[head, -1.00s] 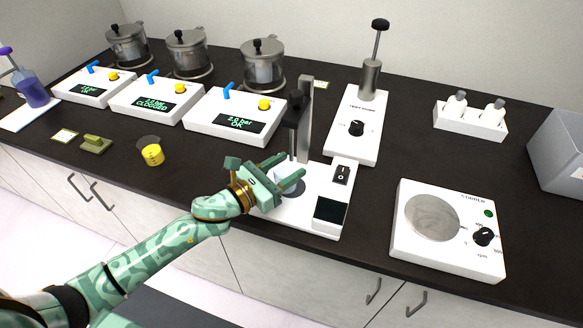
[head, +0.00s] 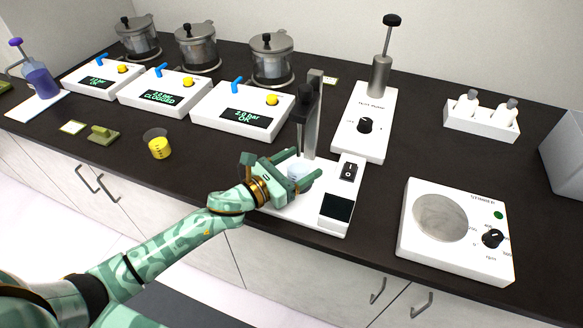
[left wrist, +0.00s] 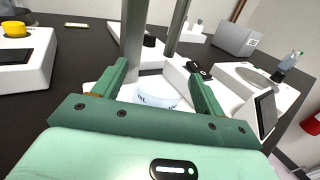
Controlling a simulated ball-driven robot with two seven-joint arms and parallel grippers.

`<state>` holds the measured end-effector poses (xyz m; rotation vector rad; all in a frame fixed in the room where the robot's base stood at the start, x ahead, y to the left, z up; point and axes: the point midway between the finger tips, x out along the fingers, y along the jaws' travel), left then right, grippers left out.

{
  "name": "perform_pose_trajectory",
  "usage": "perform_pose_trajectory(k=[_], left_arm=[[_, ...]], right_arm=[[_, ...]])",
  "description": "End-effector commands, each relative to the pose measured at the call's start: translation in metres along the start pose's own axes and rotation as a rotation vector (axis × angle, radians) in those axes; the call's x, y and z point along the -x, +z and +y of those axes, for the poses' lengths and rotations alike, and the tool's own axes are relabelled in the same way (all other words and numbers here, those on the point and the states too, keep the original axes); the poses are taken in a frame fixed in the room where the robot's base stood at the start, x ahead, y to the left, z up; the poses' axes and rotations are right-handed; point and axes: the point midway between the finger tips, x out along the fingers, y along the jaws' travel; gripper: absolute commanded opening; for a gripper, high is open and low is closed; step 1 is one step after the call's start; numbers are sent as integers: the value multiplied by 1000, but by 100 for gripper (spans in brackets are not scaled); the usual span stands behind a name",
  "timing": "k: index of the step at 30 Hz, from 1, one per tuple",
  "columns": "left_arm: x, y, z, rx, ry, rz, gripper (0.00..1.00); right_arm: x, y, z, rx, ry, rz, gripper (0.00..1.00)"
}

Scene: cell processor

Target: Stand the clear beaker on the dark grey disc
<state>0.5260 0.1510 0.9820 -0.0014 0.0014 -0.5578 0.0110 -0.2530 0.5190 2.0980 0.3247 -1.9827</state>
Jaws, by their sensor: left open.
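The clear beaker (head: 299,172) is upright between the fingers of my left gripper (head: 301,170), over the white device with the post. It also shows between the fingers in the left wrist view (left wrist: 157,91). My left gripper (left wrist: 158,73) is open, with a finger on either side of the beaker. The dark grey disc is hidden behind the beaker and the gripper in the head view, and I cannot make it out in the left wrist view. The beaker is where the disc lies; its base contact is hidden. My right gripper is not in view.
The device's grey post (head: 314,125) rises just behind the beaker. A black switch (head: 348,171) is right of it. A stirrer (head: 413,239) stands at the right, a beaker with yellow contents (head: 158,147) at the left. Dark counter is bare between the device and stirrer.

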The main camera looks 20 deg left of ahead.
Motion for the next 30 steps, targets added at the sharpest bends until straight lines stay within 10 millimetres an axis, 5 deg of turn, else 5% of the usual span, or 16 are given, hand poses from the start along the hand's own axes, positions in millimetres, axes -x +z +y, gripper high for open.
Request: perform_pose_trajectory(k=[18,30], left_arm=[[112,0,0,1,1,1,71],[120,2,0,-2,0,-1,71]], right_arm=[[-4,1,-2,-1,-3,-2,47],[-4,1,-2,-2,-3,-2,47]])
